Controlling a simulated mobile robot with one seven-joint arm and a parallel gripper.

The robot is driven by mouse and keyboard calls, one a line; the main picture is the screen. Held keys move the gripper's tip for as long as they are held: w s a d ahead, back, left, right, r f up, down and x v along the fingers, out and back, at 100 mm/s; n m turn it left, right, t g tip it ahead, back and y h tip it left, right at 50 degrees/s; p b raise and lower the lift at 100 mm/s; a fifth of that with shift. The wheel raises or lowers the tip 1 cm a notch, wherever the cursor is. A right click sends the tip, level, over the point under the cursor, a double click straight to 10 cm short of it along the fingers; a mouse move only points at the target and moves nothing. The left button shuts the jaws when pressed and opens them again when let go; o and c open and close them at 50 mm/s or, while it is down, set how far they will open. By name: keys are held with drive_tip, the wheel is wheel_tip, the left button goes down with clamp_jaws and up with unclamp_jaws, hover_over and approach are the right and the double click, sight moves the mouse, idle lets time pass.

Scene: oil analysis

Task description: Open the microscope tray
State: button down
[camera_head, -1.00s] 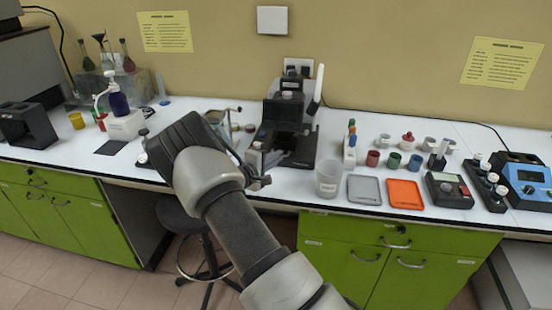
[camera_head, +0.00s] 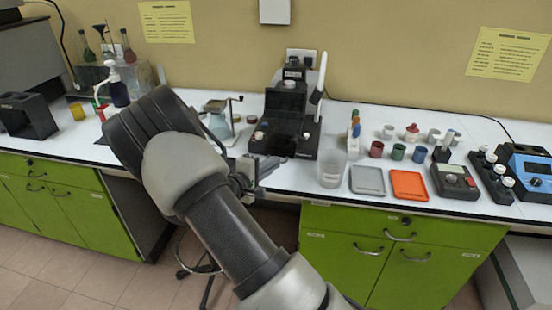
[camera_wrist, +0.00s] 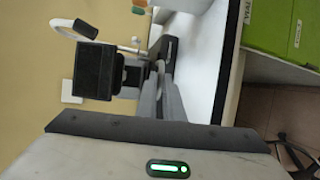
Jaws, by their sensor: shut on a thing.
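The black microscope (camera_head: 288,98) stands upright on the white bench, near the middle of the head view. In the wrist view the microscope (camera_wrist: 95,70) appears turned on its side, left of the fingers. My gripper (camera_head: 266,164) is at the front of the microscope's base, low over the bench's front edge. In the wrist view the gripper's two long grey fingers (camera_wrist: 161,78) are close together at the base. They are shut on a small part there, seemingly the microscope tray. The tray itself is mostly hidden, and how far it is open cannot be told.
A clear beaker (camera_head: 331,173), a grey tray (camera_head: 367,180) and an orange tray (camera_head: 408,185) stand right of the microscope. A metal stand with a crank (camera_head: 220,120) is on its left, partly behind my arm. Green cabinets (camera_head: 385,250) are below the bench.

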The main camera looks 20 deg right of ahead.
drive_tip(key=shift+s+a, duration=0.5)
drive_tip(key=shift+s, duration=0.2)
drive_tip(key=c, duration=1.9)
unclamp_jaws()
drive_tip(key=v, duration=1.7)
drive_tip(key=shift+a, duration=0.2)
drive_tip(key=shift+s+f, duration=0.1)
